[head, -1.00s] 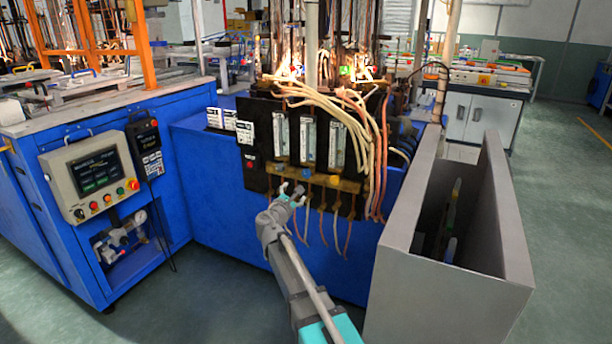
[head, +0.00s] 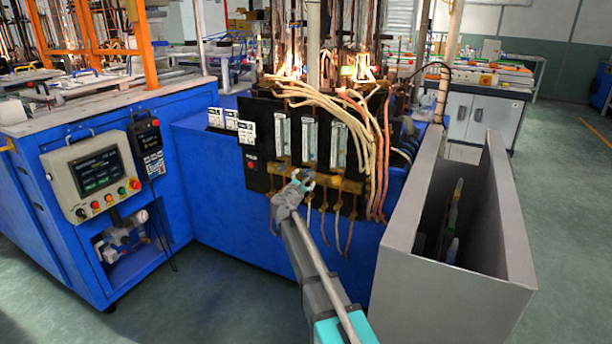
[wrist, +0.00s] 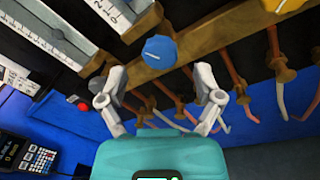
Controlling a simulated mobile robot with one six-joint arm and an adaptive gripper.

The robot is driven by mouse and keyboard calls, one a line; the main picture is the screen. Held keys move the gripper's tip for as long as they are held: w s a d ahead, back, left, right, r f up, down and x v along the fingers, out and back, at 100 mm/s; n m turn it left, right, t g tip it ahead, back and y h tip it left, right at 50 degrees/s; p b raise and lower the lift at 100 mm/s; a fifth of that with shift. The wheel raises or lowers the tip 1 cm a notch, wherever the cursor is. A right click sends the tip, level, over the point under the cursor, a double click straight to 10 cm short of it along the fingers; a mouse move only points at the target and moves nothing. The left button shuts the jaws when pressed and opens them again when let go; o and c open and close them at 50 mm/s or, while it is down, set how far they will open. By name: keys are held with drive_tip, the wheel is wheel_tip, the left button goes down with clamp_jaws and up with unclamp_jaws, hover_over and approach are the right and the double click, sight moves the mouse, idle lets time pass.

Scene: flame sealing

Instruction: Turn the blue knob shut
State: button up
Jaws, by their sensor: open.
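The blue knob (wrist: 161,52) sits on the brass bar (wrist: 205,43) below the flow gauges in the wrist view. It shows a small pale line on its face. My gripper (wrist: 163,85) is open, with one finger to each side and the knob a little ahead of the gap between them. The fingers appear apart from the knob. In the head view my gripper (head: 302,180) is in front of the brass bar of the black panel (head: 260,130), and it hides most of the knob there.
An orange-yellow knob (wrist: 283,4) is to the right on the same bar. Hoses (wrist: 275,75) on brass fittings hang below the bar. A red button (head: 251,166) is on the panel's left. A grey open-topped bin (head: 450,300) stands right of my arm.

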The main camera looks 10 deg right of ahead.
drive_tip(key=shift+x, duration=1.95)
drive_tip(key=shift+c, duration=0.2)
drive_tip(key=shift+a, duration=0.1)
drive_tip(key=c, duration=1.1)
drive_tip(key=shift+m, duration=0.4)
drive_tip(key=shift+m+h+b, duration=0.3)
drive_tip(key=shift+m+b, duration=0.35)
drive_tip(key=shift+m, duration=1.85)
